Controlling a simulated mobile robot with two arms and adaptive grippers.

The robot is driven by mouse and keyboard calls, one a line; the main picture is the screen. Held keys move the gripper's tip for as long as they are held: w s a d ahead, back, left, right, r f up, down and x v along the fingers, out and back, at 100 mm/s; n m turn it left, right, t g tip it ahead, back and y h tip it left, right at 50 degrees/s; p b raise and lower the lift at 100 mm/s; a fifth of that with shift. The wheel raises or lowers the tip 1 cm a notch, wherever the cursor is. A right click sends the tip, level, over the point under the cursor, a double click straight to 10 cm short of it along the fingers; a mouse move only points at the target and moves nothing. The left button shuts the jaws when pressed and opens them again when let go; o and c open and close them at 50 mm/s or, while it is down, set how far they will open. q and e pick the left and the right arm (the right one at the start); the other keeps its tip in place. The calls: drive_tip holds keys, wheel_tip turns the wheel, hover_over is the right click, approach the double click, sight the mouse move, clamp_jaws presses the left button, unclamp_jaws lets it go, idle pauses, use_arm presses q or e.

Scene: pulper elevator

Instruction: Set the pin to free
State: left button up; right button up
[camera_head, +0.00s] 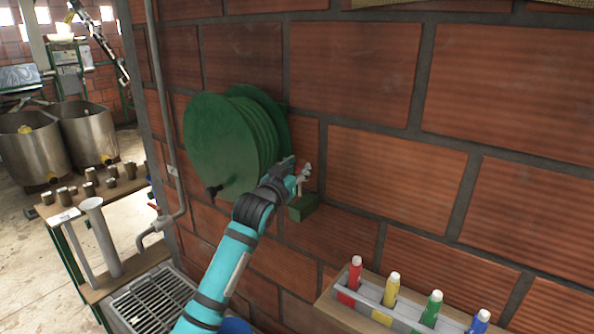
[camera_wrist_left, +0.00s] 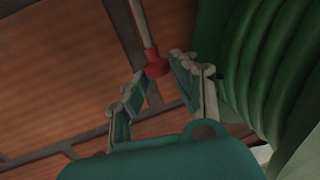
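A green reel (camera_head: 222,140) is mounted on the brick wall, and its ribbed drum also shows in the left wrist view (camera_wrist_left: 265,60). A red knob on a grey rod (camera_wrist_left: 153,62), which looks like the pin, shows in the left wrist view. My left gripper (camera_head: 303,175) is at the right side of the reel, above a small green bracket (camera_head: 302,208). In the left wrist view its two fingers (camera_wrist_left: 158,72) stand apart, with the red knob at the gap between the tips. I cannot tell whether they touch it. My right gripper is not in view.
A holder (camera_head: 375,296) with red, yellow, green and blue bottles is on the wall at lower right. A grey pipe (camera_head: 165,120) runs down left of the reel. A wooden bench (camera_head: 110,190) with metal cups and a metal grate (camera_head: 150,305) are at left.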

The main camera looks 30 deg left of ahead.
use_arm(q)
drive_tip(key=o, duration=0.4)
drive_tip(key=shift+r, duration=0.15)
drive_tip(key=s, duration=0.8)
drive_tip(key=s+d, duration=0.1)
drive_tip(key=s, duration=0.3)
